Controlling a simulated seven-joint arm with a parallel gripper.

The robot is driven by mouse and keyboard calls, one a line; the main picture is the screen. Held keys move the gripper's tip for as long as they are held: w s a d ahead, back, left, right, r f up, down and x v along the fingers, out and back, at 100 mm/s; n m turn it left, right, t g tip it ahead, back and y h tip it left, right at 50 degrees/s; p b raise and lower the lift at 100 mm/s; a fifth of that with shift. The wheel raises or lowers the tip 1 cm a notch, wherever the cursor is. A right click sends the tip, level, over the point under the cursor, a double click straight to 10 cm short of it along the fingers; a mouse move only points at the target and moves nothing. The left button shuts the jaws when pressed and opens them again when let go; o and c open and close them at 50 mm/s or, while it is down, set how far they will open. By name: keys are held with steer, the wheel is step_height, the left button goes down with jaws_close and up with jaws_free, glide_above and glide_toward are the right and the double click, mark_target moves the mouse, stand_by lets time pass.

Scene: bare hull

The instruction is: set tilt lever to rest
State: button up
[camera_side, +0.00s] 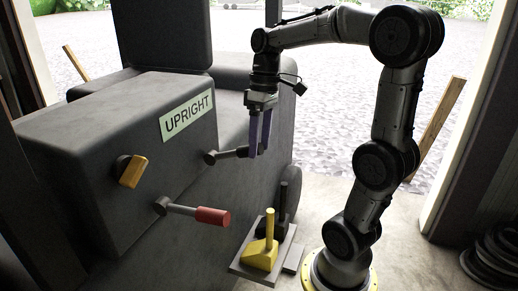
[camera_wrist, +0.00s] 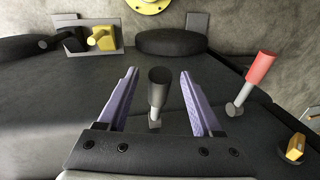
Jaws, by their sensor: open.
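A lever with a black grip (camera_side: 229,153) sticks out from the side of the grey seat box, below the sign reading UPRIGHT (camera_side: 187,117). A second lever with a red grip (camera_side: 212,216) sticks out lower and nearer the side camera. No marking shows which one is the tilt lever. My gripper (camera_side: 258,153) points down at the black-gripped lever's end, its purple fingers apart. In the wrist view the black grip (camera_wrist: 158,88) stands between the open fingers, with a gap visible on both sides. The red grip (camera_wrist: 261,67) is off to the right there.
A yellow knob (camera_side: 133,171) sits on the box's near face. A plate with a yellow pedal (camera_side: 262,250) and a black pedal (camera_side: 288,205) lies on the floor below, beside my arm's base. The wrist view shows open space between the two levers.

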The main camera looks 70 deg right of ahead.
steer(key=shift+a+f, duration=0.15)
steer(key=shift+f, duration=0.75)
jaws_close()
stand_by(0.9)
